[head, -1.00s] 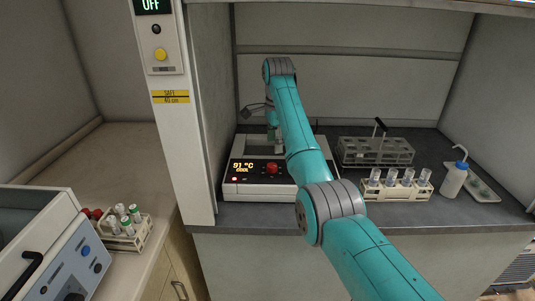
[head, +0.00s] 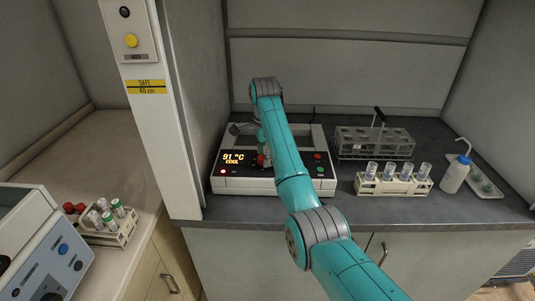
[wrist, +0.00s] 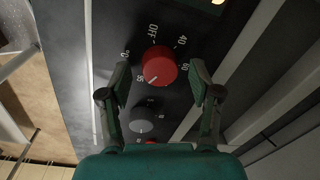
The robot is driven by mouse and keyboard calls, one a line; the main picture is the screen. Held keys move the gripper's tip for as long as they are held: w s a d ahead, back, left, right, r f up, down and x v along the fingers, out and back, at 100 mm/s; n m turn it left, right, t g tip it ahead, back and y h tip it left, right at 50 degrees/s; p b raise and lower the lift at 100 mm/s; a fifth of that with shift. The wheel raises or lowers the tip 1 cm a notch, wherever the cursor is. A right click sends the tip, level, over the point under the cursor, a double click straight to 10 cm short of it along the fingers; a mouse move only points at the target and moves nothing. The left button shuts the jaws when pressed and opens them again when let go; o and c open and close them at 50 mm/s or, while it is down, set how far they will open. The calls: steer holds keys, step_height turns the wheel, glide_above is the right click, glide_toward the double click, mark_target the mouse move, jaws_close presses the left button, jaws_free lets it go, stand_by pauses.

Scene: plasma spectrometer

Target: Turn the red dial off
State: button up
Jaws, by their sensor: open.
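The red dial (wrist: 158,66) is on the dark front panel of a white heating unit (head: 225,185). Its white mark points to the lower left in the wrist view, near a number that is hard to read. OFF is printed above the dial, with other numbers around it. My gripper (wrist: 160,78) is open, with one fingertip on each side of the dial. I cannot tell whether either fingertip touches it. In the head view the dial (head: 263,160) is partly hidden by my arm. The unit's display reads 91 °C COOL.
A grey knob (wrist: 148,115) sits close beside the red dial. A grey rack (head: 375,143), a rack of capped tubes (head: 395,183) and a wash bottle (head: 455,175) stand to the right. A white pillar (head: 165,140) rises on the left.

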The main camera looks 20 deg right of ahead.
steer(key=shift+f, duration=0.15)
steer(key=c, duration=1.1)
steer(key=shift+c, duration=0.2)
